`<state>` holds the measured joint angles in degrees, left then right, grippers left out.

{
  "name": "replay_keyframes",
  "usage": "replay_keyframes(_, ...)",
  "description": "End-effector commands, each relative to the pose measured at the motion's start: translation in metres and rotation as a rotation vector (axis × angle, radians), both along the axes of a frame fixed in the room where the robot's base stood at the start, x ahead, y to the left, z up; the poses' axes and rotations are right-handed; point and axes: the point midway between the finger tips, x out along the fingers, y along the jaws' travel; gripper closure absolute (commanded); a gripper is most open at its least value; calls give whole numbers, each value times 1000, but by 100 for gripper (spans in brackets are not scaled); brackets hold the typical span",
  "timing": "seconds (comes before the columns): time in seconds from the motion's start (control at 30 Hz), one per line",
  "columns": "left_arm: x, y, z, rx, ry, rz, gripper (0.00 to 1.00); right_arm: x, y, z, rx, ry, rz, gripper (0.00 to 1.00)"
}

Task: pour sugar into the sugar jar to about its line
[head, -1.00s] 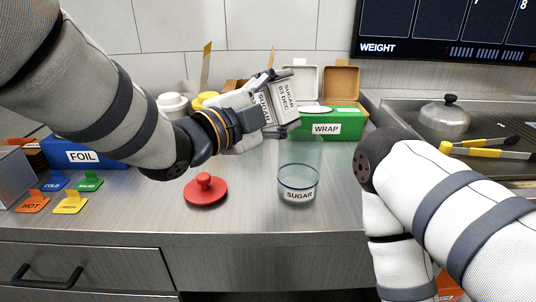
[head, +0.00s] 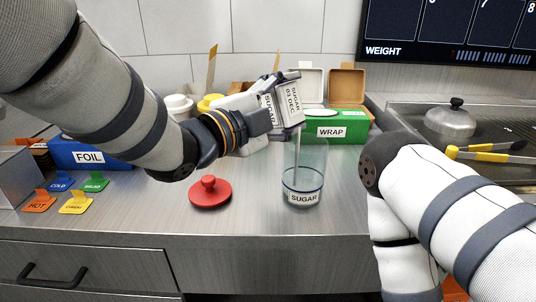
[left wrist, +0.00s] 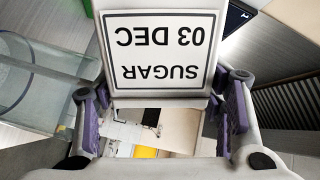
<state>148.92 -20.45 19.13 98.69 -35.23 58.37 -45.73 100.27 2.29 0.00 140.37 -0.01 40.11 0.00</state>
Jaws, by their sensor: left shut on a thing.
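The white sugar container (head: 291,107), labelled SUGAR 03 DEC, is tilted above the jar. My left gripper (head: 280,105) is shut on it. In the left wrist view its label (left wrist: 165,55) is upside down between the purple finger pads. The clear sugar jar (head: 304,170) stands upright on the counter, with a dark line above its SUGAR label. A thin pale stream (head: 296,160) drops from the container into the jar's left side. The sugar level is hard to make out. The red lid (head: 210,192) lies left of the jar. My right gripper is out of view.
A green WRAP box (head: 345,127) and open cartons stand behind the jar. A blue FOIL box (head: 88,154) and coloured tags (head: 75,203) are at left. The counter before the jar is clear.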

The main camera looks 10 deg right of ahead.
Motion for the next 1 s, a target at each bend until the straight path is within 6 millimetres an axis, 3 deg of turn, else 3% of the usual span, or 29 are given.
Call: replay_keyframes(1.0,0,0,2,12,-23,0,74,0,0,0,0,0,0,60)
